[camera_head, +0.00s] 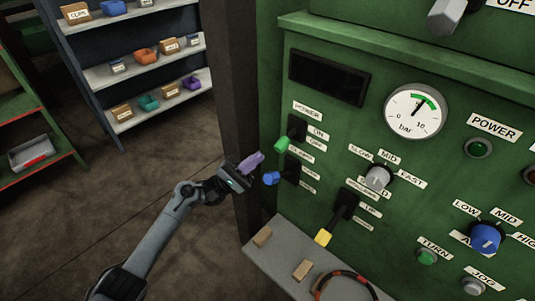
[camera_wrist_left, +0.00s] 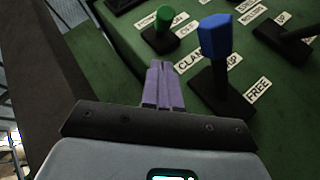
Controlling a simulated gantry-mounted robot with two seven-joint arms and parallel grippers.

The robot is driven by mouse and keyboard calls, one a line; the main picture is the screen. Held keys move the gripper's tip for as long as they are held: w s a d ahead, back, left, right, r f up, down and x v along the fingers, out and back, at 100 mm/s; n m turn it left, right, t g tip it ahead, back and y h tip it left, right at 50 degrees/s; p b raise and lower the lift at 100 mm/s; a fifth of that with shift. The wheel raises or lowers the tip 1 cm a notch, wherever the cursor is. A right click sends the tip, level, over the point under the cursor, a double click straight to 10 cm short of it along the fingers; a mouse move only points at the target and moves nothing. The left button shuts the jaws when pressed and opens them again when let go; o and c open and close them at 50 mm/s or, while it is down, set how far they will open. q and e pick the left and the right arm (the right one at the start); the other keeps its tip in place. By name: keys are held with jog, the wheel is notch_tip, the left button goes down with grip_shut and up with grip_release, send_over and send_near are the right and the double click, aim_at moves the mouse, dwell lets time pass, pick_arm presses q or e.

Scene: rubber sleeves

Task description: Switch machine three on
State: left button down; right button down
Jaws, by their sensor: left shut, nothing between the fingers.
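A green machine panel (camera_head: 330,125) fills the right of the head view; I see no machine number on it. Its green-tipped lever (camera_head: 282,145) sits under a POWER label, beside ON and OFF labels; its exact setting is hard to tell. It also shows in the left wrist view (camera_wrist_left: 164,16). Just below it is a blue-tipped lever (camera_head: 271,178), near CLAMP and FREE labels in the wrist view (camera_wrist_left: 214,36). My left gripper (camera_head: 256,160), with purple fingers (camera_wrist_left: 163,85), is shut and empty, just left of both levers and apparently apart from them. My right gripper is out of view.
A yellow-tipped lever (camera_head: 322,237), a grey knob (camera_head: 378,178), a blue knob (camera_head: 485,238) and a pressure gauge (camera_head: 415,111) are further right. A grey lever (camera_head: 446,14) hangs at top right near OFF. A ledge (camera_head: 283,250) with small blocks juts out below. A dark post (camera_head: 232,90) stands left.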

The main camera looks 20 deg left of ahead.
aim_at(288, 139)
pick_arm(q)
jog(key=s+d+r+b, duration=0.1)
jog(key=d+r, duration=0.3)
jog(key=shift+r, duration=0.4)
jog(key=shift+d, duration=0.1)
